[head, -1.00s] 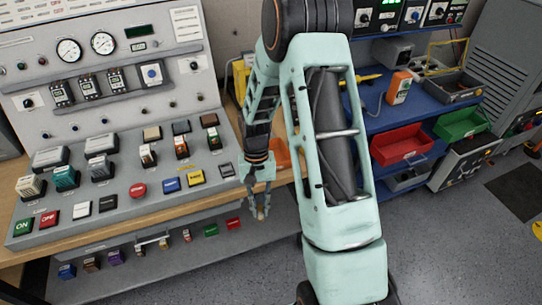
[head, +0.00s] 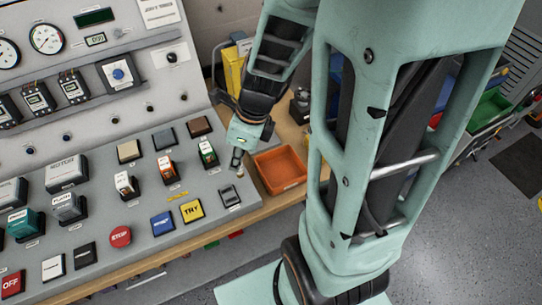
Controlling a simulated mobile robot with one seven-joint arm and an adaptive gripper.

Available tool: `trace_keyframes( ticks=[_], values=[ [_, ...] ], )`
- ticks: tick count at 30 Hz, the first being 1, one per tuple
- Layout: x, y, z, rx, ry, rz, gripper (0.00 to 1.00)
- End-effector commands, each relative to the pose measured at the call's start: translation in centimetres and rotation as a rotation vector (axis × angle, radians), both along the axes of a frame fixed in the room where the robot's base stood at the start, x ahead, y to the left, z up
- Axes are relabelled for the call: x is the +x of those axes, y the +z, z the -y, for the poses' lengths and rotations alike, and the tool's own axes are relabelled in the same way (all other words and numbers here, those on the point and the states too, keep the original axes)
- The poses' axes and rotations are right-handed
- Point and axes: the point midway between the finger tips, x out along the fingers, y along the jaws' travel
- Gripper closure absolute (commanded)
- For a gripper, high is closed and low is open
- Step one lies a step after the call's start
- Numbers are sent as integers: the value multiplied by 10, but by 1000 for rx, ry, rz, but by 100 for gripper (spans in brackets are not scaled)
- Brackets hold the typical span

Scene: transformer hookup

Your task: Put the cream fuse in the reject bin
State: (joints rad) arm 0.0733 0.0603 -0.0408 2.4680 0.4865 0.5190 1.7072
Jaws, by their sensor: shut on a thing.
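My gripper (head: 237,165) is at the right end of the sloped grey control panel (head: 190,235), just left of an orange open tray (head: 280,168). Its fingers point down and are shut on a small pale piece, apparently the cream fuse (head: 240,174); the fingers hide most of it. The orange tray sits on the wooden bench and looks empty. I cannot read a label on it, so I cannot tell whether it is the reject bin. A red bin (head: 437,118) on the blue shelf is mostly hidden behind my arm.
Rocker switches stand left of my gripper, with a yellow TRY button (head: 192,211) and a small grey switch (head: 229,196) below it. A green bin (head: 490,110) is at the far right. My arm covers much of the middle and right.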

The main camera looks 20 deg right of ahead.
Motion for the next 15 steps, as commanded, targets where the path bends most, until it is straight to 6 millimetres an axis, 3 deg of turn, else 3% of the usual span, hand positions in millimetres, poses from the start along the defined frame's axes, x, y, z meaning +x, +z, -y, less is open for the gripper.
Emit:
trace_keyframes(
  ticks=[5,8,15],
  values=[
    [-2,1,1,-1,-79,-1,100],
    [-1,-4,12,-1,-96,-3,100],
    [10,-31,68,-1,-99,-5,100]
  ],
)
